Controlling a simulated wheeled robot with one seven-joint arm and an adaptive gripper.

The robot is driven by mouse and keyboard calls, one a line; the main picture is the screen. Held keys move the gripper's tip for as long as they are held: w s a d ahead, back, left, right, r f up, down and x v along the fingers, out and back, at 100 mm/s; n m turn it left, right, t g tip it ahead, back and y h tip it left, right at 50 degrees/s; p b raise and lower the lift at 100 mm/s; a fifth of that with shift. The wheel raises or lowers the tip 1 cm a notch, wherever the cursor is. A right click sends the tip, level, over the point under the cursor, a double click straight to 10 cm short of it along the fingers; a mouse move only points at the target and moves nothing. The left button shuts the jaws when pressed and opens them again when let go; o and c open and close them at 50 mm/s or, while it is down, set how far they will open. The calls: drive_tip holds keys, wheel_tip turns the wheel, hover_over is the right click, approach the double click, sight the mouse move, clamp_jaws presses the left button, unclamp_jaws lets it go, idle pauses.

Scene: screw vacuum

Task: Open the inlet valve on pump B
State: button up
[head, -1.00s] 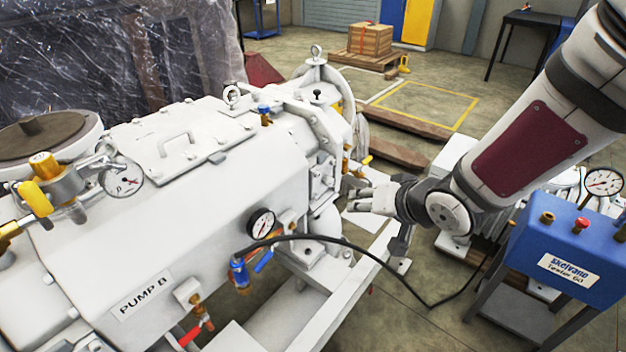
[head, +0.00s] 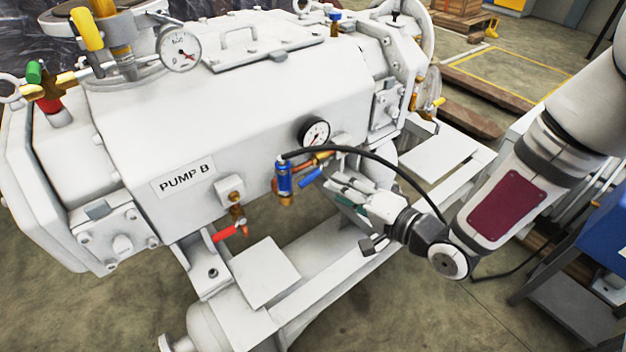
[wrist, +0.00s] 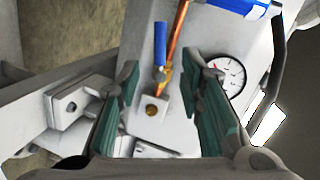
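Pump B (head: 240,120) is a large white machine with a "PUMP B" label (head: 183,177) on its near side. A small valve with a blue lever (head: 311,178) sits on a copper pipe below the gauge. In the wrist view, the blue lever (wrist: 160,42) and its brass fitting lie ahead, between the lines of my fingers. My gripper (head: 345,188) is just right of the blue lever. In the wrist view, my gripper (wrist: 165,90) shows its two teal-padded fingers wide apart with nothing held. I cannot tell which valve is the inlet.
A red-levered valve (head: 228,232) hangs lower left. A black gauge (head: 314,132) is above the blue lever. A black hose (head: 385,165) runs from a blue cylinder (head: 284,180) past my gripper. A yellow-handled fitting (head: 86,28) and white gauge (head: 180,49) are on top.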

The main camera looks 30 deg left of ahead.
sight(314, 178)
drive_tip(key=b+x, duration=0.2)
drive_tip(key=x, duration=0.7)
drive_tip(key=shift+w+a+f, duration=0.1)
drive_tip(key=shift+a, duration=0.25)
clamp_jaws()
